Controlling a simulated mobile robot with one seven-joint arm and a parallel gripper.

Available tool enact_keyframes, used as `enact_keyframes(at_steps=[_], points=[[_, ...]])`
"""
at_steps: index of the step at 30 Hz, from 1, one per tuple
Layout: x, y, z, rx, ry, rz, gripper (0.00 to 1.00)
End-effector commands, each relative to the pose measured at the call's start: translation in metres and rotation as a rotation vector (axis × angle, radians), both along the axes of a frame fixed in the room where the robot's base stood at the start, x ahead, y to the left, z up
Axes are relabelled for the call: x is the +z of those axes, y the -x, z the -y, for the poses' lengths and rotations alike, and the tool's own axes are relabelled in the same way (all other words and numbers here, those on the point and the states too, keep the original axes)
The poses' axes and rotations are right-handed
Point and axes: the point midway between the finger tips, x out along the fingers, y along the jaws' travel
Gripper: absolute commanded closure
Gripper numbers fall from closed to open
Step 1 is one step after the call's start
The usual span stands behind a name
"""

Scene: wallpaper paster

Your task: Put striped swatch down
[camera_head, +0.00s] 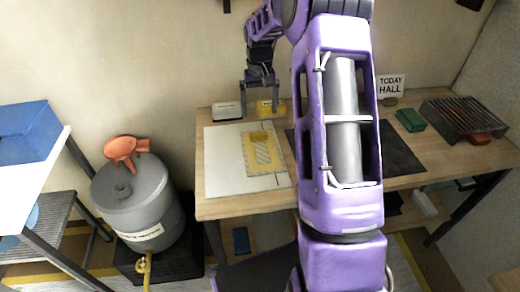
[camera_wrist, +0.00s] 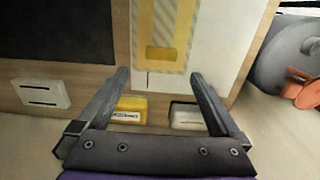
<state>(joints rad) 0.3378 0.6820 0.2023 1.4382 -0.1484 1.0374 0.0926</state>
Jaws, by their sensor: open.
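The striped swatch (camera_head: 263,158) lies flat on a white sheet (camera_head: 220,170) at the left of the table; it is yellow with a pale striped border. It also shows in the wrist view (camera_wrist: 165,22). A small yellow block (camera_head: 260,137) rests on its far part, and this block shows in the wrist view (camera_wrist: 160,53). My gripper (camera_head: 261,106) is open and empty, by the table's back edge beyond the swatch. In the wrist view my fingers (camera_wrist: 158,77) are spread apart, clear of the swatch.
A yellow labelled box (camera_wrist: 130,104) and a white box (camera_wrist: 186,116) stand along the back edge near my fingers. A dark mat (camera_head: 400,155), a green box (camera_head: 410,120) and a rack (camera_head: 463,117) are to the right. A grey drum (camera_head: 140,195) stands left of the table.

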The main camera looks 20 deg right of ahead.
Motion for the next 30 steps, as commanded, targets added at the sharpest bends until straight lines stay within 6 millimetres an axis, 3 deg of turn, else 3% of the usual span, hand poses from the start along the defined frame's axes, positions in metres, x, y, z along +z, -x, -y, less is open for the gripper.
enact_keyframes(at_steps=[1, 4, 14, 22, 30], points=[[-0.014, 0.000, 0.000, 0.000, -0.001, -0.003, 0.00], [-0.030, 0.000, 0.000, -0.001, -0.001, -0.001, 0.00], [-0.052, 0.000, -0.001, 0.000, -0.001, -0.001, 0.00], [-0.091, -0.002, -0.002, -0.001, -0.001, -0.001, 0.00], [-0.097, -0.003, -0.002, 0.000, -0.001, 0.002, 0.00]])
